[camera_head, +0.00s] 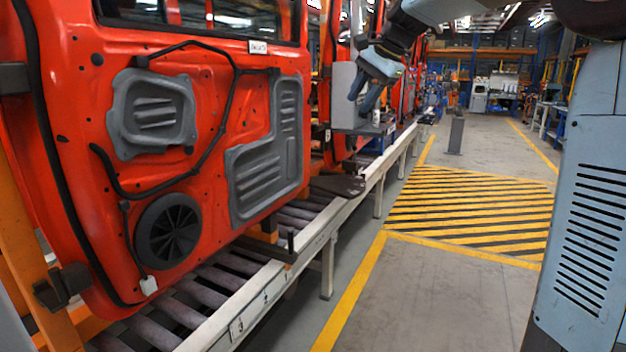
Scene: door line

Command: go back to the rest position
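My gripper (364,98) hangs at the end of my arm in the upper middle of the view, pointing down. Its two blue-grey fingers look apart, and I see nothing held between them. It shows in front of a light grey box or panel (344,92) beside the conveyor line; I cannot tell whether it touches it. My arm reaches in from the top right. A small pale cylinder (376,117) shows just below the fingers.
A red door (85,150) with grey panels and a black cable stands on the roller conveyor (232,284) at left. More red doors follow behind. A yellow-striped floor area (470,210) lies clear to the right. A grey post (456,134) stands farther back.

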